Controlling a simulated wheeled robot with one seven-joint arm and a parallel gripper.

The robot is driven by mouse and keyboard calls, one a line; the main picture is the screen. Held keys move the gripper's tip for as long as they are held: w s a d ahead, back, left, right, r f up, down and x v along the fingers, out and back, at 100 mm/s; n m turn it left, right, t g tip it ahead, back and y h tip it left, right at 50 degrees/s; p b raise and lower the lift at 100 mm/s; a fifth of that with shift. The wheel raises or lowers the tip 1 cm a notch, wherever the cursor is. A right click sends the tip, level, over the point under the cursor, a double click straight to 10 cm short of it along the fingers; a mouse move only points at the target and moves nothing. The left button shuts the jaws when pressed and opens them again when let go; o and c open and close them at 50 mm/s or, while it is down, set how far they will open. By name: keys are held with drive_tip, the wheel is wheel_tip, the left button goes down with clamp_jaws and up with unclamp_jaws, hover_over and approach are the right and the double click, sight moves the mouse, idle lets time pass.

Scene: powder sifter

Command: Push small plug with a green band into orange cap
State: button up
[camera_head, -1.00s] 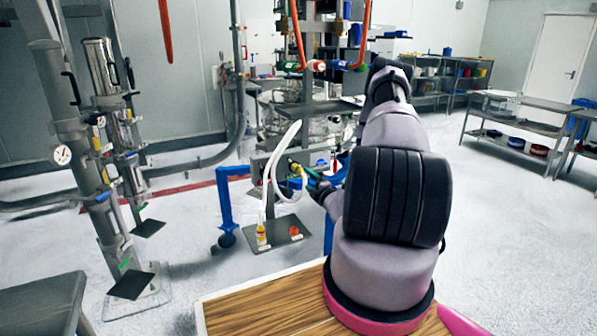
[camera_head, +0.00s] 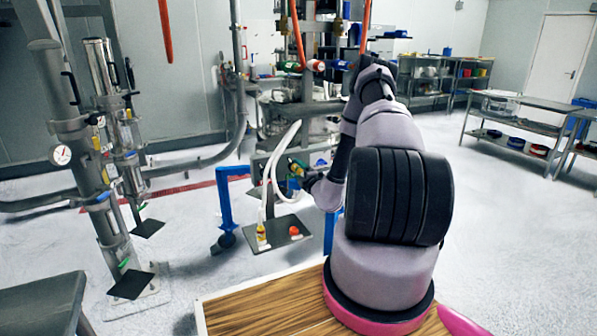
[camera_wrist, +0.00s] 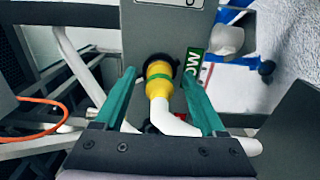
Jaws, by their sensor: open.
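In the wrist view, a yellow plug with a green band (camera_wrist: 158,78) sits against a dark round port on a grey panel. A white hose runs from its near end. My gripper (camera_wrist: 160,76) is open, with one teal finger on each side of the plug; I cannot tell whether they touch it. In the head view, my gripper (camera_head: 299,172) is small beside the machine. An orange cap (camera_head: 294,231) rests on a dark plate (camera_head: 282,240) below. Another yellow fitting (camera_head: 261,233) stands at the plate's left, under a white hose.
A blue frame leg (camera_head: 226,205) stands left of the plate. Steel pipes (camera_head: 110,150) rise at the left. In the wrist view, an orange cord (camera_wrist: 50,100) lies left and a grey panel (camera_wrist: 287,110) right.

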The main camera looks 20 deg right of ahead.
sight(302, 174)
drive_tip(key=shift+c, duration=0.3)
idle(0.6)
clamp_jaws()
drive_tip(key=shift+s, duration=0.15)
drive_tip(key=shift+s+d, duration=0.1)
drive_tip(key=shift+s, duration=2.75)
